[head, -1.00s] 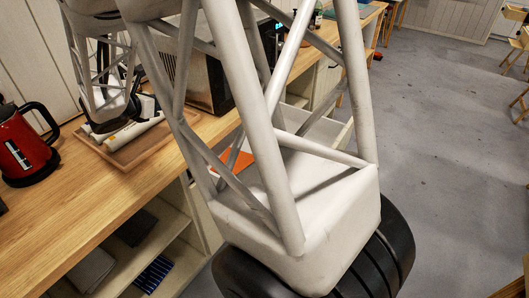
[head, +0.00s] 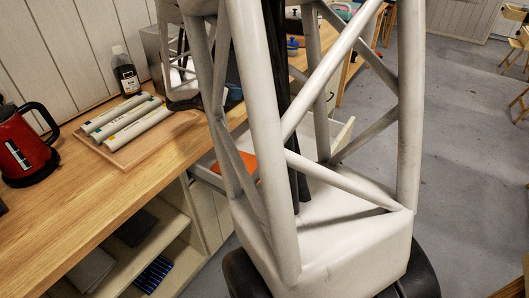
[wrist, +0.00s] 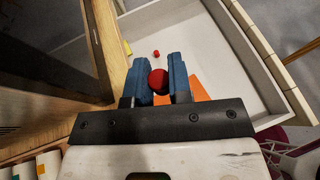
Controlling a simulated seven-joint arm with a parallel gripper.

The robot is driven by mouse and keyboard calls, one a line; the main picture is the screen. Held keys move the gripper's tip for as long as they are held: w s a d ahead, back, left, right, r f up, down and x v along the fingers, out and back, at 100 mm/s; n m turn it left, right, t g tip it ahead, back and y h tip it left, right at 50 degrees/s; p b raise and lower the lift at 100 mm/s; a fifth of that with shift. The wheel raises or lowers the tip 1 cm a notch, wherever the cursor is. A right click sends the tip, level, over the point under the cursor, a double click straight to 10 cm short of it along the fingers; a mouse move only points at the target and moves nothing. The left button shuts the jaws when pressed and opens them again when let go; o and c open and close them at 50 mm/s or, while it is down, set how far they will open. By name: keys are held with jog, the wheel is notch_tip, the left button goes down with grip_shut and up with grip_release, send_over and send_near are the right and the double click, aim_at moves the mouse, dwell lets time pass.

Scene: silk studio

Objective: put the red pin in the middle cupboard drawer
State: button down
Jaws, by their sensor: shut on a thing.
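My gripper (wrist: 161,82) shows in the wrist view with two blue fingers shut on a round red piece, which I take to be the red pin (wrist: 158,80). Its full shape is hidden. The gripper is above an open, pale drawer (wrist: 262,62). The drawer also shows in the head view, partly behind my arm, with its side wall (head: 343,132) pulled out from under the counter. Its level in the cupboard cannot be told. An orange sheet (wrist: 196,90) and a small red object (wrist: 156,54) show inside the drawer.
A wooden tray (head: 170,135) with several white rolls (head: 137,124) lies on the wooden counter (head: 75,215). A red kettle (head: 25,145) is at the left. Open shelves (head: 135,245) are below. Much of the drawer floor is bare.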

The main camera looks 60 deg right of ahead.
jog(key=s+d+m+g+y, duration=0.1)
jog(key=s+d+m+g, duration=0.1)
jog(key=s+d, duration=0.5)
jog(key=s+d+m+g+y, duration=0.1)
jog(key=s+d+m+g, duration=0.1)
jog(key=s, duration=1)
notch_tip(320, 180, down, 20)
jog(key=shift+d+g, duration=0.15)
jog(key=shift+g, duration=0.15)
jog(key=shift+f, duration=0.15)
jog(key=shift+f, duration=3.05)
jog(key=shift+f, duration=1.85)
jog(key=shift+f, duration=0.1)
